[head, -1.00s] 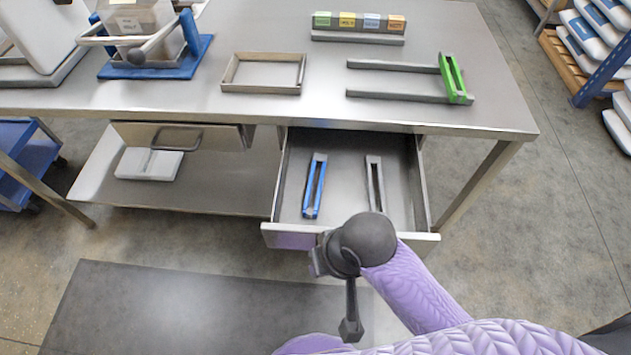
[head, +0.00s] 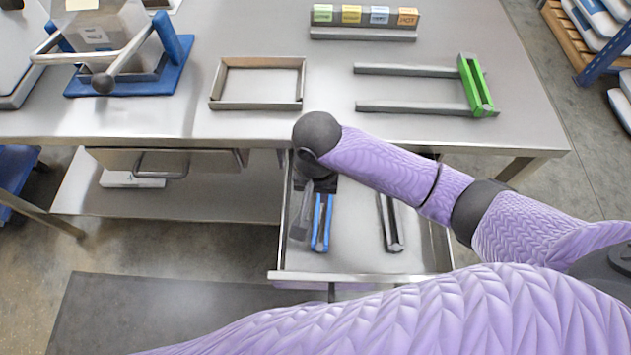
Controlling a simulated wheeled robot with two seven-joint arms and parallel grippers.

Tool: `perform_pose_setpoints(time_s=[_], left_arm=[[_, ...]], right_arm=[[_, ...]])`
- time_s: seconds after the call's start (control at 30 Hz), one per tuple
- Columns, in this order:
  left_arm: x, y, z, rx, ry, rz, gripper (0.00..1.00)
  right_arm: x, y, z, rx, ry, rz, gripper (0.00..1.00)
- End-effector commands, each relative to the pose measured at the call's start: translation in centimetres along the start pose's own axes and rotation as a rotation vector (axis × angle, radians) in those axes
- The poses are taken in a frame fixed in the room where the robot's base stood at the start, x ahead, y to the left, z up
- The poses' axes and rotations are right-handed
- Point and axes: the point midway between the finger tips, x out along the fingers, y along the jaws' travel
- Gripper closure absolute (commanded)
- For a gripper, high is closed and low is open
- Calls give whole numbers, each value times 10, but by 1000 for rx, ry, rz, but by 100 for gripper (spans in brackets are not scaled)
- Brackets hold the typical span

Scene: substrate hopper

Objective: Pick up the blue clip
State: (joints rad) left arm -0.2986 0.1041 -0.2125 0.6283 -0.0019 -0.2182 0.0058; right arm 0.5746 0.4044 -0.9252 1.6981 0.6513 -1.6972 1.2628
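The blue clip (head: 322,222) lies lengthwise in the left half of the open drawer (head: 430,260). Its far end is hidden by my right gripper (head: 304,208). My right gripper reaches down into the drawer at the clip's far left side, with one dark finger showing just left of the clip. The other finger is not clearly visible, so I cannot tell the opening or whether it touches the clip. A grey clip (head: 391,224) lies in the drawer further right, apart from the gripper. My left gripper is out of view.
On the steel table (head: 200,115) are an empty shallow tray (head: 217,100), a grey fork-shaped part with a green bar (head: 476,85), and a rack of coloured labelled blocks (head: 365,16). A blue-based device (head: 165,80) stands at left.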

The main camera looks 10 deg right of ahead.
Motion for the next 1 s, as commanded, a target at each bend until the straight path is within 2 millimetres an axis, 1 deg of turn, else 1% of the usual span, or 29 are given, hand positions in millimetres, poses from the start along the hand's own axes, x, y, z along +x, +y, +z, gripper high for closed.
perform_pose_setpoints(time_s=[0.07,0.13,0.3,0.33,0.43,0.53,0.6,0.67,0.8,0.83,0.87,0.9,0.93,1.0], left_arm=[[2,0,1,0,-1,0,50],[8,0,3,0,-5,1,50],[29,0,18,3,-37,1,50],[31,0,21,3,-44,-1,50],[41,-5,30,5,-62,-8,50],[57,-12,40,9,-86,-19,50],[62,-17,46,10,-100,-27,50],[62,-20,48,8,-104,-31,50],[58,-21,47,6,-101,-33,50],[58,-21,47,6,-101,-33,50],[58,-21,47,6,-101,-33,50],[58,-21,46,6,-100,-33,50],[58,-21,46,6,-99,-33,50],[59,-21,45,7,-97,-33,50]], right_arm=[[4,0,0,2,-1,2,78],[14,0,0,2,-2,3,78],[50,1,-1,2,-3,4,78],[54,1,-2,2,-3,4,78],[68,1,-6,2,-1,3,78],[91,2,-11,1,-3,3,78],[102,2,-10,0,-3,3,78],[103,2,-10,-1,0,2,78],[99,2,-10,0,1,1,78],[99,2,-10,0,1,1,82],[99,2,-10,0,1,1,89],[99,2,-10,0,1,1,97],[99,2,-10,0,1,1,100],[99,2,-10,0,1,1,100]])
